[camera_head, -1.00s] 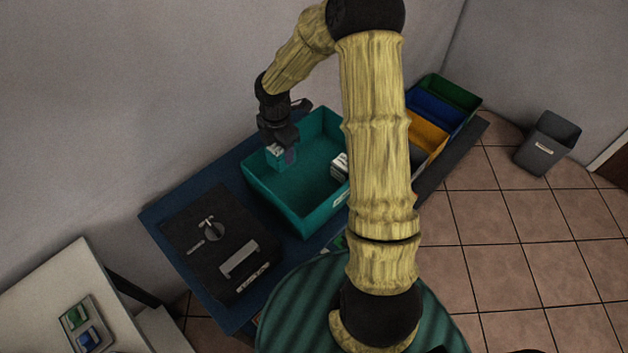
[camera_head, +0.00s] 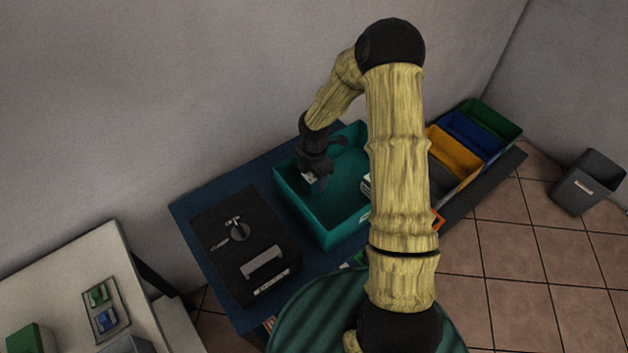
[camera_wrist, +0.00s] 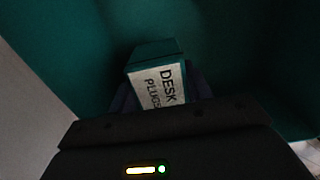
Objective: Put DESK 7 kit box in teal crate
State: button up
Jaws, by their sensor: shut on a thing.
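The teal crate (camera_head: 338,235) stands on the blue-topped bench in the head view. My gripper (camera_head: 318,180) reaches down inside its left part. It is shut on a small kit box (camera_head: 308,177) with a teal top and a white label. In the wrist view the box (camera_wrist: 158,78) sits between the fingers, and its label reads "DESK" and "PLUGS"; no number can be read. Teal crate walls surround it there. I cannot tell whether the box touches the crate floor. Another pale box (camera_head: 367,187) shows inside the crate at the right, partly hidden by my arm.
A black case (camera_head: 245,245) lies left of the crate. Yellow (camera_head: 453,152), blue (camera_head: 470,138) and green (camera_head: 492,118) bins stand to the right. A grey waste bin (camera_head: 588,182) is on the tiled floor. A white table (camera_head: 60,280) stands at the lower left.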

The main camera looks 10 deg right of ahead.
jog(key=shift+f, duration=1.15)
jog(key=shift+f, duration=0.1)
jog(key=o, duration=1)
notch_tip(320, 180, up, 12)
jog(key=shift+r, duration=0.15)
